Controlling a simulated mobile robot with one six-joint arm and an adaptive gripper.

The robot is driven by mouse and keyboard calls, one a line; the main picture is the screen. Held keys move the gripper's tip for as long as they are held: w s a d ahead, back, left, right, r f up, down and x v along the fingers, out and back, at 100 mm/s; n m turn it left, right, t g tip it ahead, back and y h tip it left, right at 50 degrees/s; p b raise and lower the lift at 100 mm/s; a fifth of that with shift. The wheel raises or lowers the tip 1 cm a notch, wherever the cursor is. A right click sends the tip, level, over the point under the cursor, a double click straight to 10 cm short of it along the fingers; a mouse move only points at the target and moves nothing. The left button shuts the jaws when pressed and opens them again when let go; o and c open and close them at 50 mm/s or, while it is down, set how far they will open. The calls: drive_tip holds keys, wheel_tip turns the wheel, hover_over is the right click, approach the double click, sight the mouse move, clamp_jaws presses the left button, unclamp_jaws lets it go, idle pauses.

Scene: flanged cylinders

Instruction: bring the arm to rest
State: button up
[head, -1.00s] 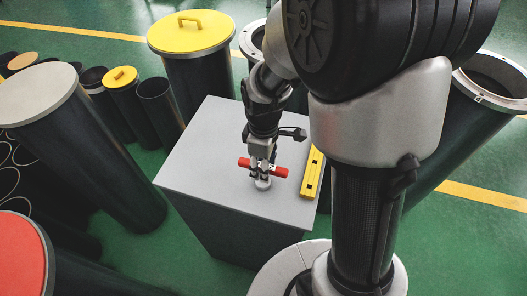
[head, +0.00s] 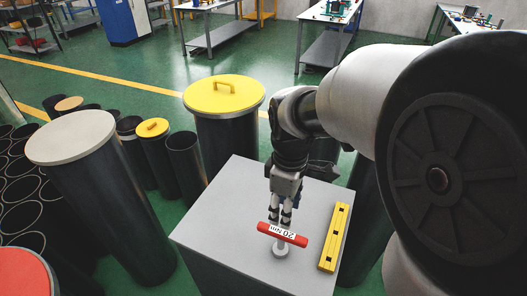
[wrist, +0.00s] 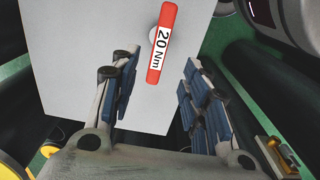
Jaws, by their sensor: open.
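My gripper (head: 286,219) is open and empty, pointing down over the grey pedestal (head: 222,207). Its two padded fingers stand well apart in the wrist view (wrist: 158,72). A red T-handle tool (head: 282,235) with a white "20 Nm" label stands on the pedestal top, on a small round grey foot. In the wrist view the red handle (wrist: 162,42) lies beyond the fingertips, with no finger closed on it. In the head view the fingers are just behind the handle; the exact gap is hard to tell.
A yellow bar (head: 334,238) lies on the pedestal, right of the tool. Dark cylinders stand close around, one with a yellow handled lid (head: 224,94), one with a grey lid (head: 85,137), one red-topped (head: 22,276). Green floor and workbenches (head: 327,48) are farther back.

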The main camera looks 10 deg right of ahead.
drive_tip(key=s+r+m+t+b, duration=0.2)
drive_tip(key=s+m+t+b, duration=0.2)
drive_tip(key=s+m, duration=0.6)
drive_tip(key=s+b, duration=0.1)
drive_tip(key=s, duration=0.4)
drive_tip(key=shift+r+m+t+b, duration=0.3)
drive_tip(key=shift+r+m, duration=0.05)
drive_tip(key=shift+m, duration=0.05)
drive_tip(key=shift+c, duration=0.3)
